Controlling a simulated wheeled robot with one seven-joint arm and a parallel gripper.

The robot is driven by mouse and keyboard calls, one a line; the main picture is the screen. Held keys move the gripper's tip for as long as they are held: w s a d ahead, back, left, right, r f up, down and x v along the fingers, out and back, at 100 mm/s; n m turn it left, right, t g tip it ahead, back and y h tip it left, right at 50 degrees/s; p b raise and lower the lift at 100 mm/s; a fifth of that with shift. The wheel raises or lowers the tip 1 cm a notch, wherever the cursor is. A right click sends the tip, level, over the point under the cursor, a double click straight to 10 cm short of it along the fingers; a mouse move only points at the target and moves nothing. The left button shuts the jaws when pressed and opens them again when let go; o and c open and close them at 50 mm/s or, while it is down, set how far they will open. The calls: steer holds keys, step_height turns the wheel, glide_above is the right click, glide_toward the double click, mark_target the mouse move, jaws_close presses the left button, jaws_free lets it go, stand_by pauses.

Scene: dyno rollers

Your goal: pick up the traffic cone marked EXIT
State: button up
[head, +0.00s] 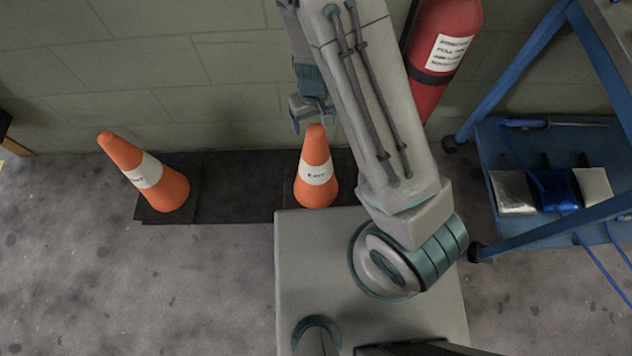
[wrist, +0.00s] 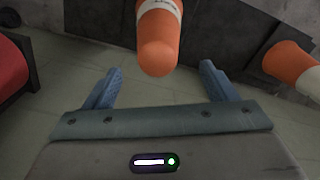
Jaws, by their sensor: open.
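An orange cone with a white band (head: 316,174) stands upright by the wall; its band appears to read EXIT. A second orange cone (head: 160,178) stands to its left, its lettering too small to read surely. My gripper (head: 312,117) is open at the top of the EXIT cone. In the wrist view the EXIT cone (wrist: 159,42) has its tip in line between the spread blue fingers of my gripper (wrist: 160,72), touching neither. I cannot tell how far the tip lies from the fingers in depth. The second cone (wrist: 292,65) shows at the right there.
Both cones stand on a dark strip (head: 238,188) along the block wall. A red fire extinguisher (head: 437,60) hangs on the wall right of the EXIT cone. A blue cart (head: 555,228) with pouches and a tool stands at the right. The left floor is clear.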

mark_target(316, 127)
steer(key=f+b, duration=0.1)
steer(key=f, duration=0.2)
steer(key=f+b, duration=0.2)
steer(key=f, duration=0.1)
steer(key=shift+s+d+f, duration=0.1)
steer(key=shift+d+f, duration=0.1)
steer(key=c, duration=1.7)
steer(key=shift+r, duration=0.1)
jaws_close()
steer(key=shift+r, duration=0.1)
